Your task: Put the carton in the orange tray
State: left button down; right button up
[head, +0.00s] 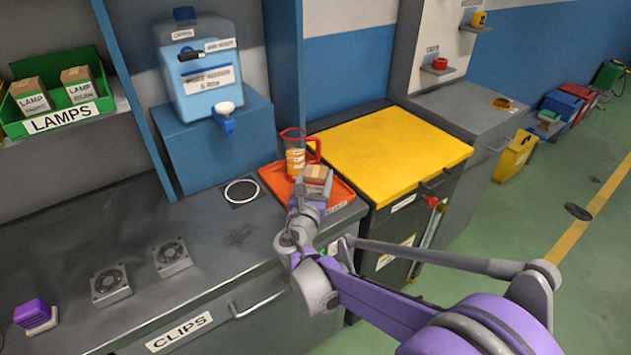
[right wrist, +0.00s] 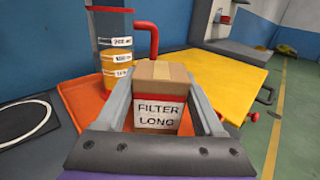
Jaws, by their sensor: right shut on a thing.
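The carton (head: 317,174) is a small brown box. In the right wrist view the carton (right wrist: 158,95) has a white label reading "FILTER LONG". My right gripper (head: 313,186) is shut on it; in the wrist view the two fingers (right wrist: 160,112) stand on either side of it. The orange tray (head: 272,176) lies on the grey counter, and the carton is over its right part in the head view. The tray also shows in the wrist view (right wrist: 80,103). Whether the carton touches the tray floor is hidden. My left gripper is not in view.
A clear jug with a red handle (head: 295,158) stands in the tray, behind and left of the carton; it also shows in the wrist view (right wrist: 117,60). A yellow-topped cabinet (head: 390,150) adjoins on the right. A blue water container (head: 198,75) stands behind.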

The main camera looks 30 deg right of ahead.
jog(key=shift+f, duration=0.35)
jog(key=o, duration=1.6)
jog(key=shift+f, duration=0.1)
jog(key=shift+c, duration=0.2)
